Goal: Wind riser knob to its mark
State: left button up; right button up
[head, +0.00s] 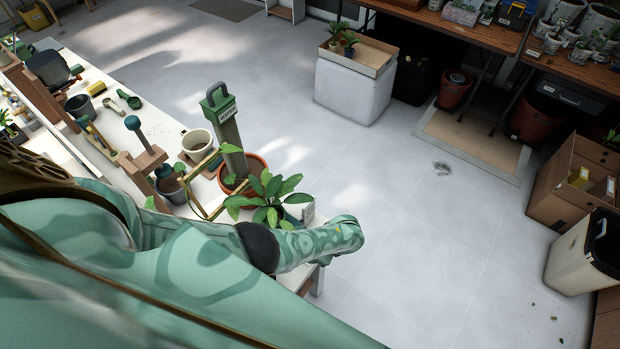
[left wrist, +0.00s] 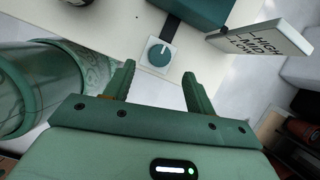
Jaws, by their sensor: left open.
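The riser knob (left wrist: 159,53) is a round dark-green dial with a white pointer line on a small white plate, in the left wrist view. Its pointer line appears to lean toward the upper right. A white card (left wrist: 262,44) reading HIGH, MID, LOW stands to its right; the card also shows in the head view (head: 308,213). My left gripper (left wrist: 159,69) is open, its two green fingers apart on either side below the knob; nothing shows between them. In the head view the knob and left fingertips cannot be made out. My right gripper is not in view.
The white bench (head: 150,120) holds pots and tools. A teal box (left wrist: 192,10) sits beyond the knob. The floor to the right is mostly clear.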

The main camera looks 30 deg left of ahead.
pick_arm(q)
jog(key=p+v, duration=0.4)
jog(key=v, duration=0.6)
jog(key=shift+p, duration=0.35)
